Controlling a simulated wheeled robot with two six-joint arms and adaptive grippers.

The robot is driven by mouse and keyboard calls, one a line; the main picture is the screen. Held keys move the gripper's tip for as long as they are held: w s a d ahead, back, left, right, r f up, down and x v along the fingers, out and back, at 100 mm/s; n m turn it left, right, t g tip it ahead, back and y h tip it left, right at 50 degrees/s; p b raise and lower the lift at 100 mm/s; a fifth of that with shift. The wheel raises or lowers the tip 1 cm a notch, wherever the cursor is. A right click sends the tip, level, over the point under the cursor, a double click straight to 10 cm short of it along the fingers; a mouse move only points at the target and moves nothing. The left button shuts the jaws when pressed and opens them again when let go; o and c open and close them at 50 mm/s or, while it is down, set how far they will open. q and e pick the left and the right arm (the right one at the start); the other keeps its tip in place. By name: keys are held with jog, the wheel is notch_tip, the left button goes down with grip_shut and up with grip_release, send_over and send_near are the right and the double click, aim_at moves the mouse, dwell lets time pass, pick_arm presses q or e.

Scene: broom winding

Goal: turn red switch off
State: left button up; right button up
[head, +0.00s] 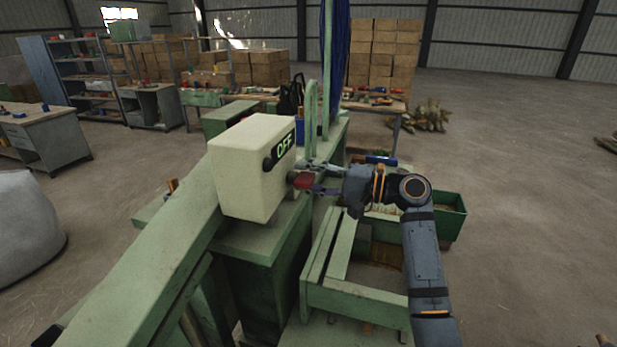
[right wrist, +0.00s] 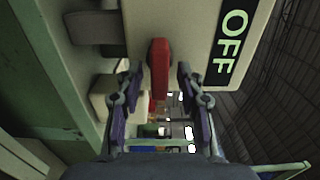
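The red switch (right wrist: 158,68) is a narrow red lever on the cream box (head: 247,172), beside a dark label with bright "OFF" letters (head: 286,146). In the head view the red switch (head: 306,181) shows partly between the fingers of my right gripper (head: 308,177). In the right wrist view my right gripper (right wrist: 159,82) is open. Its fingers stand apart on either side of the switch, with a gap showing on both sides. Whether a fingertip touches the box is unclear. My left gripper is not in view.
The box sits on a green machine frame (head: 250,243) with a long sloping beam (head: 140,270) at left. A green bin (head: 451,212) stands behind my right arm. Workbenches and stacked cartons (head: 384,55) are further back.

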jog(key=shift+d, duration=0.25)
jog(key=v, duration=1.1)
jog(key=shift+d, duration=0.2)
jog(key=shift+s, duration=0.15)
